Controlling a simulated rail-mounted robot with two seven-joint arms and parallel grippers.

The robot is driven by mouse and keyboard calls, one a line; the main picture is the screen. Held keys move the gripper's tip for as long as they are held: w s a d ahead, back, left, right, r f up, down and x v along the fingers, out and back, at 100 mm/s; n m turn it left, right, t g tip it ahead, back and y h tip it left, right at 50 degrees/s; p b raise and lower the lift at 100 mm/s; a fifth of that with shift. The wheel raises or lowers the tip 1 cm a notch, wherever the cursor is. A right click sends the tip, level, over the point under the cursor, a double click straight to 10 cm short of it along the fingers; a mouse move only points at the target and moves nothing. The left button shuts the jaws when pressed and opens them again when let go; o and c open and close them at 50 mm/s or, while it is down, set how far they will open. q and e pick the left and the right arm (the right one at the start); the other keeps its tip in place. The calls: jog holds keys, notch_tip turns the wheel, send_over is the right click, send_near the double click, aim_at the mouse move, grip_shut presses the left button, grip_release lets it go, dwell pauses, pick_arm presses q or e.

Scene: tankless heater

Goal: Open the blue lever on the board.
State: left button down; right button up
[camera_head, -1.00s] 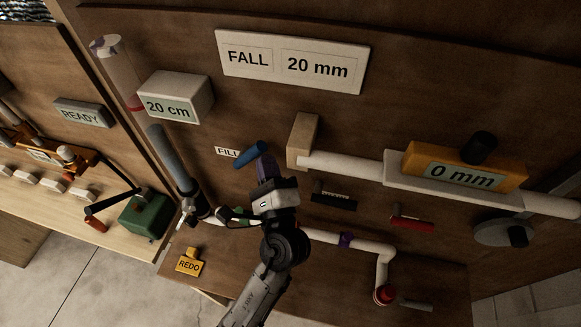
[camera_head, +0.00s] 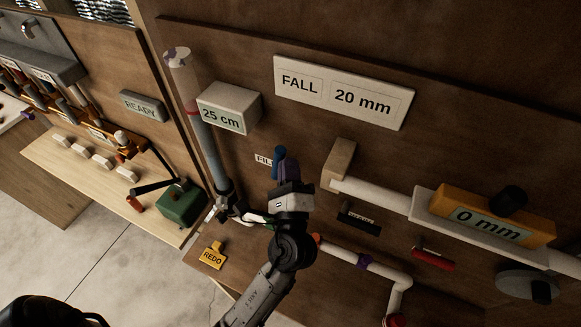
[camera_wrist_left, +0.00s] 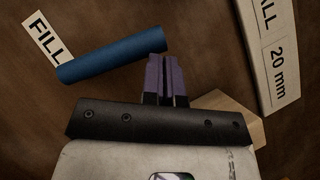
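The blue lever (camera_head: 278,160) is on the brown board, just right of the FILL label (camera_head: 264,159). In the left wrist view the lever (camera_wrist_left: 112,60) runs slanted from the FILL label (camera_wrist_left: 47,38) up to the purple fingertips. My left gripper (camera_head: 286,163) is at the lever in the head view and covers its lower part. In the left wrist view its fingers (camera_wrist_left: 166,62) are together with nothing between them, beside the lever's right end; I cannot tell whether they touch it. My right gripper is not in view.
A 25 cm display (camera_head: 228,107) stands beside a clear tube (camera_head: 182,70). A FALL 20 mm sign (camera_head: 343,92) is above. A wooden block (camera_head: 339,160) and white pipe (camera_head: 372,191) are right of the gripper. A yellow REDO tag (camera_head: 213,255) lies below.

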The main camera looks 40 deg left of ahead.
pick_arm(q)
jog(key=shift+a+r, duration=0.1)
jog(key=shift+r, duration=0.05)
jog(key=b+v, duration=0.3)
jog(key=v, duration=0.5)
jog(key=s+a+f+n+g+h, duration=0.3)
jog(key=f+n+h, duration=0.1)
jog(key=f, duration=0.5)
jog(key=s+a+f+n+g+h, duration=0.25)
jog(key=f+n+g, duration=0.2)
jog(key=f, duration=0.45)
jog(key=s+d+f+n+g+h, duration=0.4)
jog(key=s+f+n+g+h, duration=0.35)
jog(key=s, duration=0.65)
notch_tip(320, 180, up, 20)
jog(key=m+t+p, duration=0.1)
jog(key=t+p, duration=0.1)
jog(key=p, duration=1.9)
jog(key=shift+w+f+m+h+p, duration=0.2)
jog(key=shift+w+m+h+p, duration=0.1)
jog(key=shift+w+m, duration=0.15)
